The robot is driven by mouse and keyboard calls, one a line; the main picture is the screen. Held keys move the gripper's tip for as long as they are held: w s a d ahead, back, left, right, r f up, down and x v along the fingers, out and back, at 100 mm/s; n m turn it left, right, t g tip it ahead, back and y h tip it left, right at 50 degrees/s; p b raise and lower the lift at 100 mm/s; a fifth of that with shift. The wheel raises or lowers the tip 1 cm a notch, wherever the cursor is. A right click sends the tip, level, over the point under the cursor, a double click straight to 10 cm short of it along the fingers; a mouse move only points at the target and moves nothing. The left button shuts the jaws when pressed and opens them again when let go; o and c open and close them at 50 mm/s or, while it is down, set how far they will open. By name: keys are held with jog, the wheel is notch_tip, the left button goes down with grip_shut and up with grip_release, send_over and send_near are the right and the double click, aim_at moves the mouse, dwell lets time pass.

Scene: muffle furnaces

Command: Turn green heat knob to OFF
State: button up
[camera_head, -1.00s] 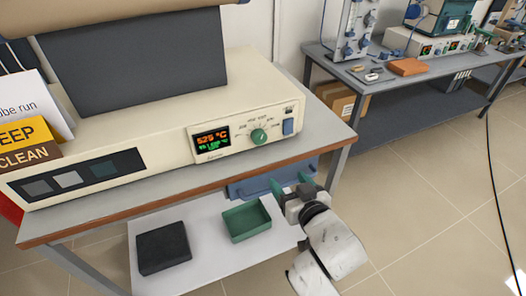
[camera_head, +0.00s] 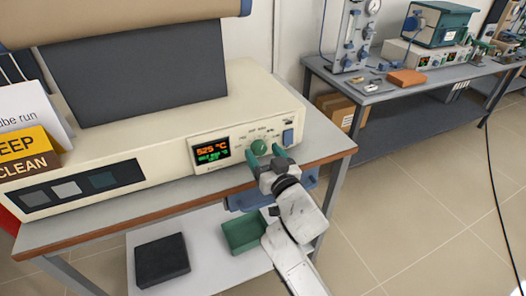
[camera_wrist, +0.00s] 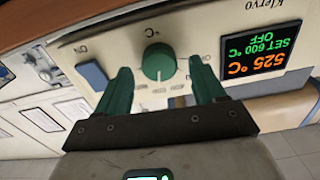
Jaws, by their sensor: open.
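The green heat knob (camera_head: 259,147) is on the cream furnace's front panel, right of the lit display (camera_head: 211,151). In the wrist view, which looks upside down, the knob (camera_wrist: 159,62) has a pale pointer line and printed marks around it. The display (camera_wrist: 257,52) there reads 525 °C, SET 600 °C, OFF. My gripper (camera_head: 266,158) is open, its green fingers just in front of the panel. In the wrist view my gripper's fingers (camera_wrist: 160,80) stand on either side of the knob with gaps; I cannot tell whether they reach its depth.
A blue switch (camera_head: 288,137) sits right of the knob; it also shows beside a finger in the wrist view (camera_wrist: 92,74). The furnace stands on a grey bench (camera_head: 325,150). Below are a green tray (camera_head: 240,238) and a dark block (camera_head: 162,260).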

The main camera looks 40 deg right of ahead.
jog(key=shift+w+d, duration=0.15)
jog(key=shift+w, duration=0.35)
jog(key=c, duration=1.1)
